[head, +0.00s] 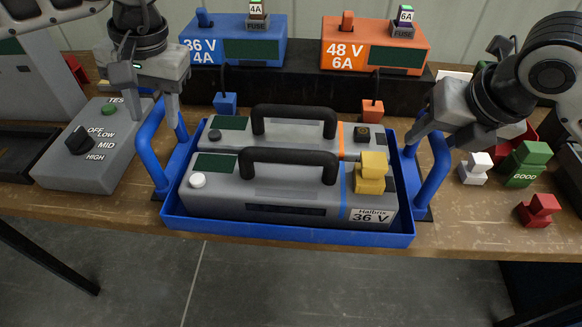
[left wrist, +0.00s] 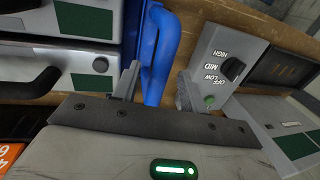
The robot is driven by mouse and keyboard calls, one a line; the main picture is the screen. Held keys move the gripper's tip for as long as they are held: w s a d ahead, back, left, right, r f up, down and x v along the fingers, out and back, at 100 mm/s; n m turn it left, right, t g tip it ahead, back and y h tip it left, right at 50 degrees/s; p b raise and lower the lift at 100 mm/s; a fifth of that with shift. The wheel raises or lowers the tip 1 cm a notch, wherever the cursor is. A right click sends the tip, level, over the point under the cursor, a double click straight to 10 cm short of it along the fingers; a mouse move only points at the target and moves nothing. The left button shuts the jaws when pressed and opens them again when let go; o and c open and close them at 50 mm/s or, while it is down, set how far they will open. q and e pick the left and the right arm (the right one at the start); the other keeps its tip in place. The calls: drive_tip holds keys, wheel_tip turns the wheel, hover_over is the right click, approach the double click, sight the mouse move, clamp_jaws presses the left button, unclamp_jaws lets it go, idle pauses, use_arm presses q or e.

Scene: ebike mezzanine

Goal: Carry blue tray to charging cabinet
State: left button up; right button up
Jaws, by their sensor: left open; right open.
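The blue tray (head: 290,231) sits on the wooden bench, its front side near the bench's front edge. It holds two grey battery packs with black handles; the front one (head: 270,192) is labelled 36 V and the other (head: 290,133) lies behind it. My left gripper (head: 165,100) is open at the tray's left handle (head: 150,160). In the left wrist view this blue handle (left wrist: 161,55) shows between the spread fingers (left wrist: 155,88). My right gripper (head: 424,128) is open at the top of the right handle (head: 435,168); its fingertips are partly hidden. I cannot identify a charging cabinet.
A grey tester (head: 83,145) with a dial stands close left of the tray. Blue (head: 232,45) and orange (head: 375,45) chargers stand behind. White (head: 475,168), green (head: 527,165) and red (head: 538,210) blocks lie right. The floor in front is clear.

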use_arm(q)
drive_tip(key=shift+a+f, duration=0.2)
drive_tip(key=shift+f, duration=0.75)
use_arm(e)
drive_tip(key=shift+x, duration=0.95)
